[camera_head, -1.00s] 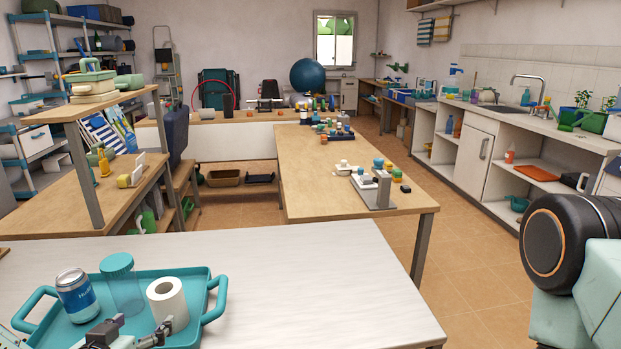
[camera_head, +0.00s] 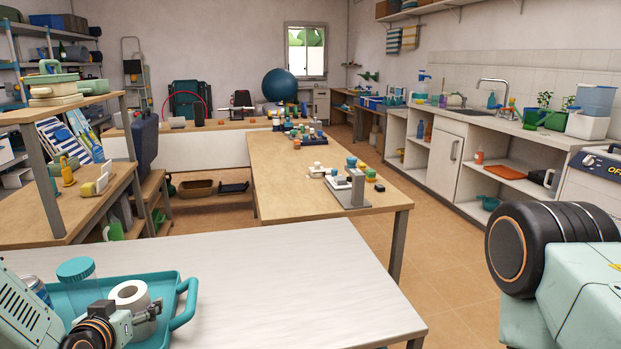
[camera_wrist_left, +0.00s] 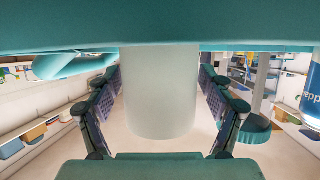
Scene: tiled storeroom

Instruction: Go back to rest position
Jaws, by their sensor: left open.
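My left gripper (camera_head: 143,315) is low at the left in the head view, beside a white paper roll (camera_head: 130,294) in a teal tray (camera_head: 184,312). In the left wrist view its two open fingers (camera_wrist_left: 160,105) stand on either side of the white roll (camera_wrist_left: 160,90), with a visible gap at each side. That picture looks inverted, with the tray (camera_wrist_left: 220,25) along its top. My right gripper is out of view; only a part of my right arm shows at the right edge.
A teal-lidded clear jar (camera_head: 77,270) and a blue can (camera_head: 38,288), partly hidden by my left arm, stand in the tray. The white table (camera_head: 280,290) is bare right of the tray. A wooden table (camera_head: 285,185) stands beyond.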

